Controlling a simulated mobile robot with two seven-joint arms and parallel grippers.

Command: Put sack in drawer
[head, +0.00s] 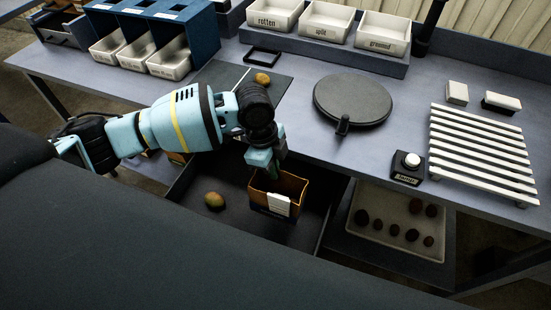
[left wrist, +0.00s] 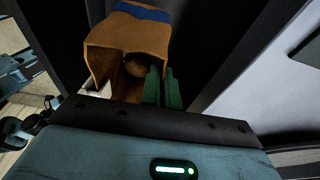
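The sack (head: 291,187) is an open-topped brown paper bag with a dark lower band and a white label. It is upright inside the outline of the open dark drawer (head: 314,218); I cannot tell whether its base touches the drawer floor. My left gripper (head: 272,172) comes down at the sack's left rim. In the left wrist view the green fingers (left wrist: 163,88) are close together on the rim of the sack (left wrist: 140,33), and a potato (left wrist: 135,66) shows inside it. My right gripper is not in view.
A loose potato (head: 214,201) lies in the drawer left of the sack. The table edge is just behind the drawer. On the table are a round dark turntable (head: 352,98), a white slatted rack (head: 478,155) and a button box (head: 407,168). A tray of potatoes (head: 384,207) sits lower right.

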